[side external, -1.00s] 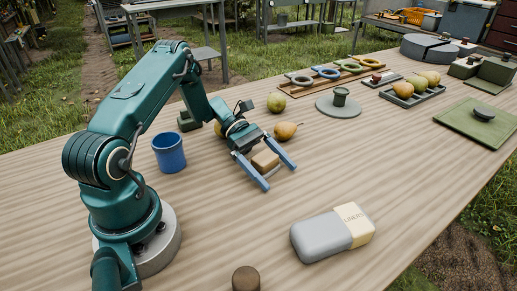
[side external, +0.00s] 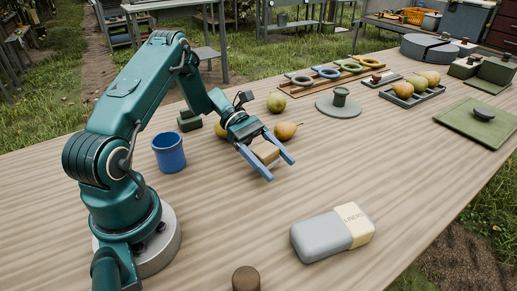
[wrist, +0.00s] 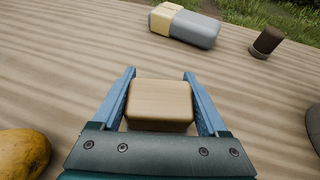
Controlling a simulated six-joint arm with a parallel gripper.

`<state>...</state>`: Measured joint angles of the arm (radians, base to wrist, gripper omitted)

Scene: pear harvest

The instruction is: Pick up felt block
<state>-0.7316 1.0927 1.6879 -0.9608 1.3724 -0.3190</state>
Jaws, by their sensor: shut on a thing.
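The felt block (side external: 266,152) is a small tan block with rounded edges. It sits between the two blue fingers of my gripper (side external: 280,171). In the wrist view the felt block (wrist: 160,101) fills the gap between the fingers of my gripper (wrist: 159,75), close to the palm, with a finger along each side. My gripper is shut on it. The fingertips reach past the block, low over the wooden table. I cannot tell whether the block's underside touches the table.
Pears (side external: 287,130) lie just behind my gripper. A blue cup (side external: 169,153) stands to the left. A grey and cream case (side external: 332,234) lies in front, with a brown cylinder (side external: 246,279) at the table edge.

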